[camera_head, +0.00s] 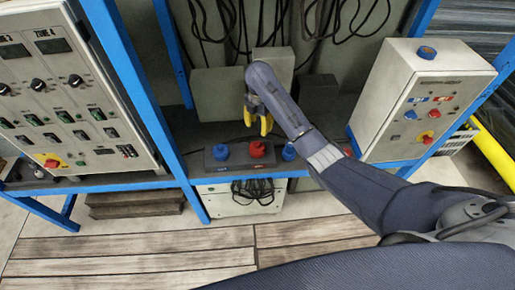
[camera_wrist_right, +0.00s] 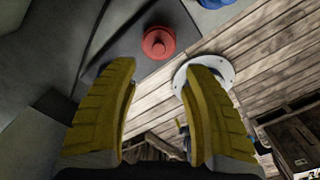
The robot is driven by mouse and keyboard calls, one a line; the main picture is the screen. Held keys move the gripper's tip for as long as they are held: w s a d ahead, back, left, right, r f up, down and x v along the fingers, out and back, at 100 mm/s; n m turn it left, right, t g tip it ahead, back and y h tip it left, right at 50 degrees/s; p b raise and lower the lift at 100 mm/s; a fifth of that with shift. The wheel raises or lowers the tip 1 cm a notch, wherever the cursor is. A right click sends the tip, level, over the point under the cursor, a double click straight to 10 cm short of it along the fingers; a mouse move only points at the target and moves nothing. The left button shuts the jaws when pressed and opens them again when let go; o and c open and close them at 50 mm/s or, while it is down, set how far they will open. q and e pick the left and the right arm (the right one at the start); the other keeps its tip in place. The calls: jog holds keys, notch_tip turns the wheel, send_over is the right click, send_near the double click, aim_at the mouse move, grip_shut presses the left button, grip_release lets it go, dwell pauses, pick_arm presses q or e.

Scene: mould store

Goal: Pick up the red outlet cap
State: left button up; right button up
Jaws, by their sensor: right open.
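A red cap (camera_head: 258,149) sits on a dark strip on the blue-edged shelf in the head view, between two blue caps (camera_head: 220,152) (camera_head: 289,152). My right gripper (camera_head: 258,122) reaches down just above and behind the red cap, apart from it. In the right wrist view a round red cap (camera_wrist_right: 158,42) with a raised centre shows just beyond the open yellow fingertips (camera_wrist_right: 158,75), roughly centred between them. Nothing is between the fingers. My left gripper is not in the head view.
A large switch panel (camera_head: 65,90) stands at left. Black cables hang behind. A white flanged disc (camera_wrist_right: 203,70) shows partly behind the right-hand finger. Wooden planks (camera_head: 130,255) cover the floor.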

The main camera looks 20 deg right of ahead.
aim_at(257, 143)
notch_tip(257, 143, down, 6)
jog(key=shift+f, duration=0.1)
jog(key=shift+s+a+f, duration=0.1)
jog(key=shift+a+f, duration=0.05)
jog(key=shift+f, duration=1.2)
jog(key=shift+a+f, duration=0.1)
jog(key=shift+f, duration=1.2)
jog(key=shift+c, duration=0.6)
grip_shut()
